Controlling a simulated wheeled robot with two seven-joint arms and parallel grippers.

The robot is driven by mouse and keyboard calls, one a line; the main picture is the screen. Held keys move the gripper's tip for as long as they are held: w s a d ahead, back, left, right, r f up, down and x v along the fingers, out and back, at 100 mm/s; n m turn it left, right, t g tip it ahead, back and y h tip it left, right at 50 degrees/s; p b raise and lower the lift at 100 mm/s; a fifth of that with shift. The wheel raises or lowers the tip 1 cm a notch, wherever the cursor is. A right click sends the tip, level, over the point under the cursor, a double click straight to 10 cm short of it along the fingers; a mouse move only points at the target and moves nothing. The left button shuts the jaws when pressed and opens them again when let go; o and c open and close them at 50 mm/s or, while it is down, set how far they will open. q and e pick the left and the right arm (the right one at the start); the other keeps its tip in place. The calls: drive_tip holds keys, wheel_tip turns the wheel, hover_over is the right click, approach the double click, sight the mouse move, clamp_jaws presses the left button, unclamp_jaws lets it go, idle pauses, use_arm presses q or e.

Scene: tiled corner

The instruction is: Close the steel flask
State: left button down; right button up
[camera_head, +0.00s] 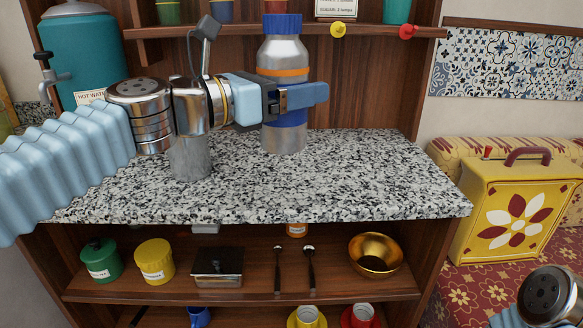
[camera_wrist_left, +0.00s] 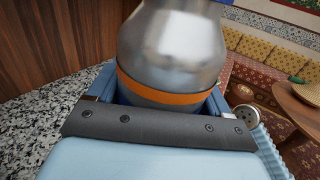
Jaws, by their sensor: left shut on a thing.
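The steel flask (camera_head: 283,52) stands upright on the granite counter. It has an orange band and a blue lower band, and its blue cap (camera_head: 281,24) is on top of its neck. I cannot tell how tightly the cap sits. My left gripper (camera_head: 300,97) is shut around the flask's middle, just below the orange band, and its finger hides part of the body. My right gripper is not in view; only part of my right arm shows at bottom right.
The counter (camera_head: 370,185) is clear right of the flask. A teal hot water urn (camera_head: 85,55) stands at the left. A shelf (camera_head: 350,32) with cups hangs above. Jars, spoons and a gold bowl (camera_head: 376,256) sit below. A yellow case (camera_head: 510,215) stands right.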

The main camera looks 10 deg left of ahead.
use_arm(q)
drive_tip(key=shift+r, duration=0.1)
drive_tip(key=w+a+f, duration=0.2)
drive_tip(key=w+f, duration=0.7)
drive_tip(key=w, duration=0.3)
drive_tip(key=shift+w+a+b, duration=0.35)
drive_tip(key=shift+w, duration=0.05)
drive_tip(key=shift+w+a+f+b, duration=0.1)
drive_tip(key=shift+w+f+b, duration=0.1)
drive_tip(key=shift+f, duration=0.5)
drive_tip(key=shift+w+d+f+b, duration=0.1)
drive_tip(key=shift+f+b, duration=0.1)
drive_tip(key=shift+f, duration=0.45)
drive_tip(key=shift+w+a+f+b, duration=0.1)
drive_tip(key=shift+f+b, duration=0.1)
drive_tip(key=shift+f, duration=0.5)
